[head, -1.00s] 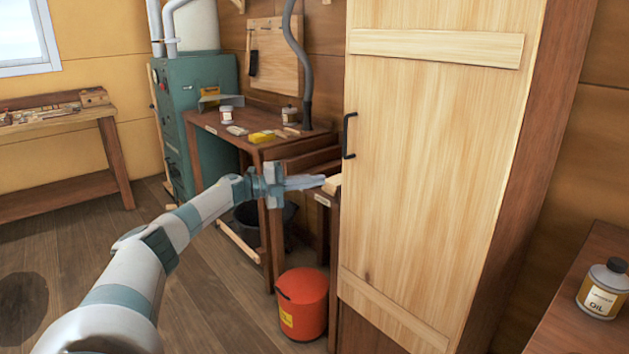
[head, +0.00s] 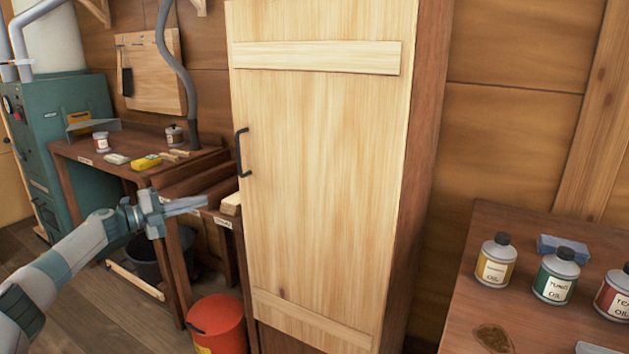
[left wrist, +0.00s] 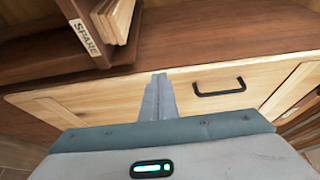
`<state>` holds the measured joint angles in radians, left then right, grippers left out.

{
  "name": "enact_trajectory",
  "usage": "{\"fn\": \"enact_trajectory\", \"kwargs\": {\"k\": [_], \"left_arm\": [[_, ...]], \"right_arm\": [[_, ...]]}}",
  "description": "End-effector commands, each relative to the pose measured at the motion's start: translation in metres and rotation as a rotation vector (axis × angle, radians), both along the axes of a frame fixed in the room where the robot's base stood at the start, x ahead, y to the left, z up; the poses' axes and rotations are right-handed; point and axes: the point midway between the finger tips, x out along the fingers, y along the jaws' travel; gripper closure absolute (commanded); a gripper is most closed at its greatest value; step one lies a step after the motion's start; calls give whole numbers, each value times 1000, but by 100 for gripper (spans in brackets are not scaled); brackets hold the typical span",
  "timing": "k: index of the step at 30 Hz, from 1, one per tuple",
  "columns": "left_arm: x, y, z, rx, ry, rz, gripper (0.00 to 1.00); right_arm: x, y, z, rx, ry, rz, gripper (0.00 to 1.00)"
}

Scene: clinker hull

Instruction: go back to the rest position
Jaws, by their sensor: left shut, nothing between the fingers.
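My left gripper (head: 188,206) is shut and empty, its fingers pointing right. In the head view it shows in front of the workbench, left of the tall pale wooden cabinet door (head: 318,180). It looks apart from the door, and the gap in depth is hard to judge. In the left wrist view the shut fingers (left wrist: 158,95) show against the pale door panel (left wrist: 120,105), beside a black handle (left wrist: 218,88). The same handle (head: 242,152) is on the door's left edge in the head view. My right gripper is not in view.
A workbench (head: 120,168) with small items stands behind my left arm. An orange-red bucket (head: 217,325) is on the floor below the gripper. At right, a brown table (head: 460,325) holds several oil bottles.

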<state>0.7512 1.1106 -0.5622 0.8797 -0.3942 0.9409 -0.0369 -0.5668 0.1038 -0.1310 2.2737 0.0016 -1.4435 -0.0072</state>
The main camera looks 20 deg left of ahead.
Motion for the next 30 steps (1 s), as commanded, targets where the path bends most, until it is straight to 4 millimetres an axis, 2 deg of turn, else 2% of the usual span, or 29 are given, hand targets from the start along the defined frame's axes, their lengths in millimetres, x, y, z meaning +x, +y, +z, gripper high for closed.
{"fn": "enact_trajectory", "kwargs": {"k": [5, 8, 11, 13, 17, 22, 26, 30], "left_arm": [[1, -2, -3, -5, 3, 1, 100], [6, -10, -13, -24, 14, 5, 100], [13, -25, -36, -65, 35, 19, 100], [20, -40, -59, -108, 59, 35, 100], [27, -76, -118, -212, 125, 84, 100], [18, -128, -211, -368, 246, 183, 100], [-4, -167, -280, -481, 352, 271, 100], [-40, -207, -350, -591, 474, 374, 100]], "right_arm": [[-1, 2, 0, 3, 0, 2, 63], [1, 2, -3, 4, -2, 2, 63], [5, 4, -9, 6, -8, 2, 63], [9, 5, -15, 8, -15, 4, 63], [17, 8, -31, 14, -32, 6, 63], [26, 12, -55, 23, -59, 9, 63], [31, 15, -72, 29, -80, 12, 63], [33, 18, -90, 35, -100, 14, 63]]}}
